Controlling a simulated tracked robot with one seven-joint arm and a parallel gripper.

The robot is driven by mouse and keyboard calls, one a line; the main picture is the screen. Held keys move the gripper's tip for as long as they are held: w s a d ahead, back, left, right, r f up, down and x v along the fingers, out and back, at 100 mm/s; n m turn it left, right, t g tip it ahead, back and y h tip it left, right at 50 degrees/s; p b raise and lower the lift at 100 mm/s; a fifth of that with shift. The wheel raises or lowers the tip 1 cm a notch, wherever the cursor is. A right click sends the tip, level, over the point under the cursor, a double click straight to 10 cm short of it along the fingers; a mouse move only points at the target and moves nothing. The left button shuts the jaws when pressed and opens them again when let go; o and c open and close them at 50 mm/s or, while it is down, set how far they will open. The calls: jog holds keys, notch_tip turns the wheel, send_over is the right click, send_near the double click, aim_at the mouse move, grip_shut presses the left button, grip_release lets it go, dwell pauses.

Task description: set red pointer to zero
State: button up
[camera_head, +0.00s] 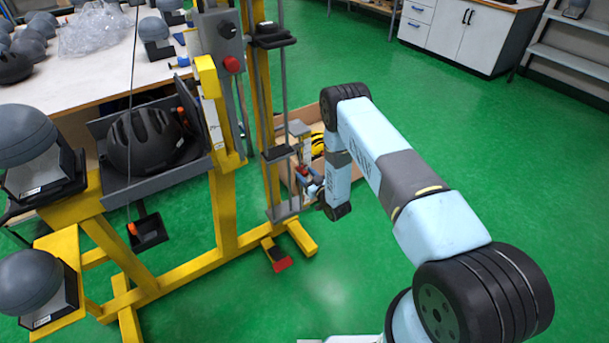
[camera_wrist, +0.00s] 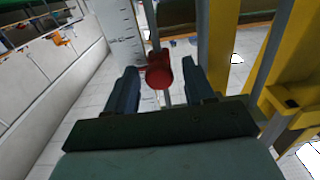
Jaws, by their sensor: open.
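The red pointer (camera_wrist: 158,71) has a round red knob and a short arm reaching left to a white scale (camera_wrist: 120,35) with dark marks. My gripper (camera_wrist: 161,82) is open, with one dark finger on each side of the knob. Gaps show between the knob and both fingers in the wrist view; depth contact cannot be told. In the head view the pointer is a small red patch (camera_head: 302,172) low on the drop tower, beside my gripper (camera_head: 314,186). The scale's numbers are too small to read.
The yellow drop tower (camera_head: 228,200) has grey vertical rails close to my gripper. A cardboard box (camera_head: 287,172) with a yellow-black item stands behind it. A black helmet (camera_head: 146,139) lies in a grey tray at left. Green floor is clear to the right.

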jog(key=shift+w+a, duration=0.25)
jog(key=shift+w, duration=0.1)
grip_shut()
dwell(0.4)
